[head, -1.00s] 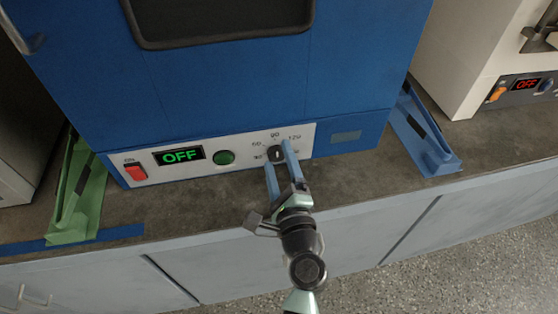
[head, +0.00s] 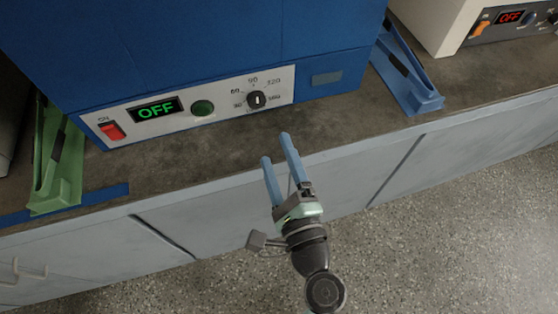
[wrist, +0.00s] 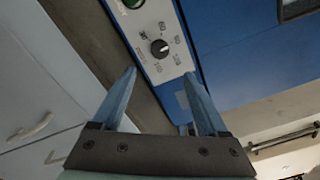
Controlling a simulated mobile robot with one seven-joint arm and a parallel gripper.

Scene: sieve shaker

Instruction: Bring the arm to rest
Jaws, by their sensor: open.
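My gripper (head: 276,160) has two blue fingers that are apart and empty. In the head view it hangs in front of the bench edge, below and apart from the dial. The black dial (head: 257,100) sits on the white control panel of the blue machine (head: 180,50), its white mark near upright in the head view. The dial also shows in the wrist view (wrist: 160,48), beyond and between the fingers (wrist: 163,95). A red switch (head: 111,131) and a green button (head: 202,108) are on the same panel.
A green holder (head: 60,170) stands on the bench to the left, and a blue holder (head: 408,75) to the right. A white machine (head: 440,20) with a red OFF display is at the far right. The space around my gripper, above the speckled floor (head: 430,230), is clear.

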